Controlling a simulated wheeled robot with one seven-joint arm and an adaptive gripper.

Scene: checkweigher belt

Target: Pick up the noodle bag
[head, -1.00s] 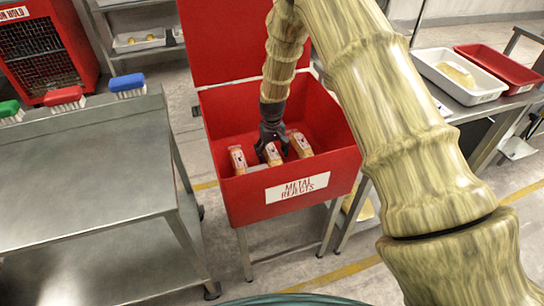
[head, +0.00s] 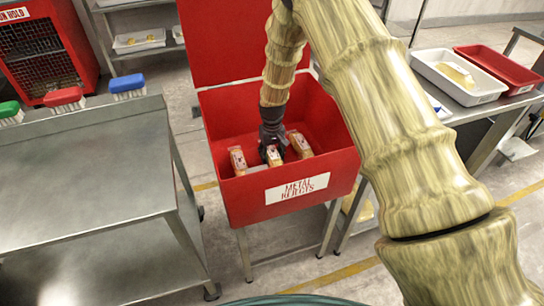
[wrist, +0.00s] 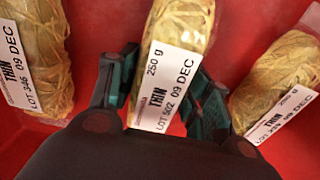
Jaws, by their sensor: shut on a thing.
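Three noodle bags are in the red bin labelled "METAL REJECTS" (head: 297,189). My gripper (head: 272,152) reaches down into the bin and is shut on the middle noodle bag (head: 274,157). In the wrist view my gripper (wrist: 163,95) has a dark finger on each side of this bag (wrist: 178,30), whose white label reads 250 g, THIN, LOT 502, 09 DEC. The left noodle bag (head: 238,160) also shows in the wrist view (wrist: 38,50), labelled LOT 346. The right noodle bag (head: 300,145) also shows in the wrist view (wrist: 275,85), tilted. Whether the held bag touches the bin floor is unclear.
The bin's raised red lid (head: 235,40) stands behind my arm. A steel table (head: 80,180) with several brushes along its back edge is at left. A bench at right holds a white tray (head: 475,97) and a red tray (head: 512,78).

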